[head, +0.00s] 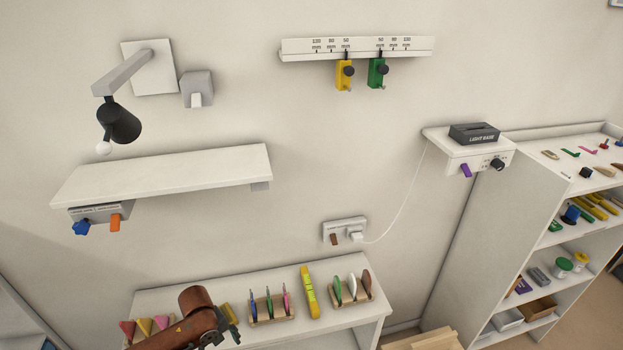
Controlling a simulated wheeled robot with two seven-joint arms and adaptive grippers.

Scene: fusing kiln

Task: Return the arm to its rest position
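Part of a rust-brown arm, which appears to be mine, shows at the bottom left of the head view. It overlaps the low white shelf (340,323) and hides part of what stands there. I can make out no gripper fingers on it. My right arm and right gripper do not show. Whether either gripper holds anything does not show.
The low shelf bears tool racks (272,308) and a yellow tool (310,292). Above it are a wall shelf (165,175), a black lamp (120,122) and a socket (345,231).

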